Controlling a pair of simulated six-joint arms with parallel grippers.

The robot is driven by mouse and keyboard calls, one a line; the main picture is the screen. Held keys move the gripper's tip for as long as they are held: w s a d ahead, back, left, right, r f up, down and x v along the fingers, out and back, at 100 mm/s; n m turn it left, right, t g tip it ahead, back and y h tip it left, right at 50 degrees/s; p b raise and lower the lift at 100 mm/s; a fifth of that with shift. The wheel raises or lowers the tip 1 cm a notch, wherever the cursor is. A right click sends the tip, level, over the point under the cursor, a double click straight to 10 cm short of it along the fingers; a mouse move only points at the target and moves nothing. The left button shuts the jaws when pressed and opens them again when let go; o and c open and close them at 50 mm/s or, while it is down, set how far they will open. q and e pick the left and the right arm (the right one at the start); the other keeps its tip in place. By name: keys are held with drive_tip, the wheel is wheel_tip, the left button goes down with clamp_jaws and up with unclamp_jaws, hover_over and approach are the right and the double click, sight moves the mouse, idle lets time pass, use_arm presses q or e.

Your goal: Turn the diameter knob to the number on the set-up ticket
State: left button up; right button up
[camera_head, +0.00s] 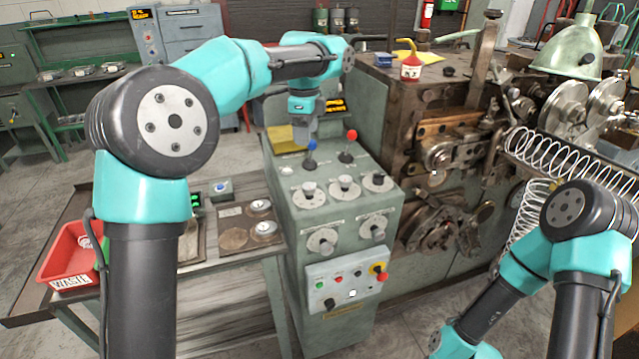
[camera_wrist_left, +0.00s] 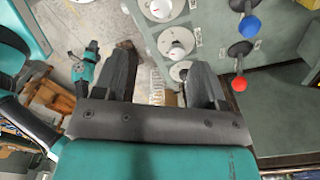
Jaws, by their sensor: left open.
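The grey-green control console (camera_head: 345,212) stands in the middle of the head view. Three dial knobs sit in a row on its sloping top: a left one (camera_head: 309,193), a middle one (camera_head: 344,185) and a right one (camera_head: 378,181). Two more, a left (camera_head: 322,241) and a right (camera_head: 373,227), are on the front. Their labels are too small to read, so I cannot tell which is the diameter knob. No ticket with a readable number shows. My left gripper (camera_head: 304,130) hangs behind the levers, apart from the knobs. In the left wrist view its fingers (camera_wrist_left: 163,85) are open and empty.
A blue-topped lever (camera_head: 311,147) and a red-topped lever (camera_head: 351,136) rise behind the knobs. A button box (camera_head: 347,281) is on the console's lower front. The coiling machine (camera_head: 450,140) with large springs is at the right. A bench with a red tray (camera_head: 62,262) is left.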

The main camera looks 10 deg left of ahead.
sight(309, 186)
use_arm(q)
drive_tip(key=shift+w+d+r+m, duration=0.1)
drive_tip(key=shift+d+r+m, duration=0.15)
drive_tip(key=shift+r, duration=0.4)
drive_tip(key=shift+f, duration=0.15)
wheel_tip(309, 186, down, 17)
drive_tip(key=shift+f, duration=0.1)
drive_tip(key=shift+c, duration=0.3)
drive_tip(key=c, duration=0.9)
drive_tip(key=shift+o, duration=0.2)
